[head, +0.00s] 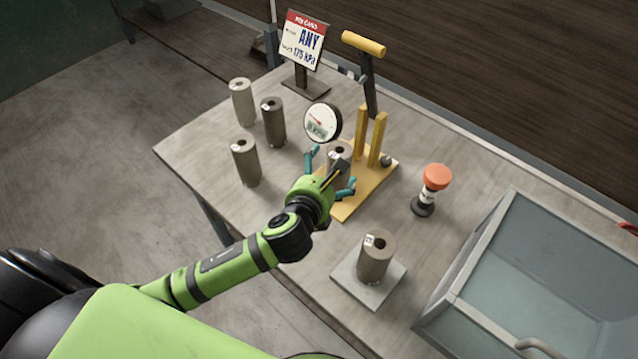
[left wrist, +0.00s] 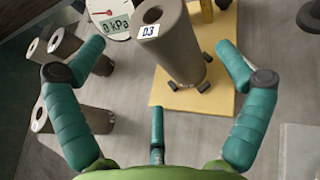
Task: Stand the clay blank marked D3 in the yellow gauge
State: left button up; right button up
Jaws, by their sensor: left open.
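The grey-brown clay blank marked D3 (head: 339,151) stands on the base of the yellow gauge (head: 366,200), in front of its two yellow posts. In the left wrist view the D3 label shows on the blank (left wrist: 178,50), and small dark pegs sit around its foot on the yellow base (left wrist: 215,103). It looks upright. My left gripper (head: 329,172) is open around the blank. In the left wrist view its teal fingers (left wrist: 160,62) are spread on either side, apart from it. In the head view the gripper hides the blank's lower part. My right gripper is not in view.
Several other clay blanks stand at the left (head: 274,122). One blank (head: 375,257) stands on a grey plate (head: 345,275). A dial (left wrist: 108,18) reads 0 kPa. A card (head: 303,42), a yellow-handled lever (head: 364,44), an orange-topped knob (head: 436,178) and a glass-walled bin (head: 470,262) surround the gauge.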

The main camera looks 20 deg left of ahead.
pick_arm(q)
jog(key=v, duration=0.5)
jog(key=shift+s+r, duration=0.1)
jog(key=shift+s, duration=0.25)
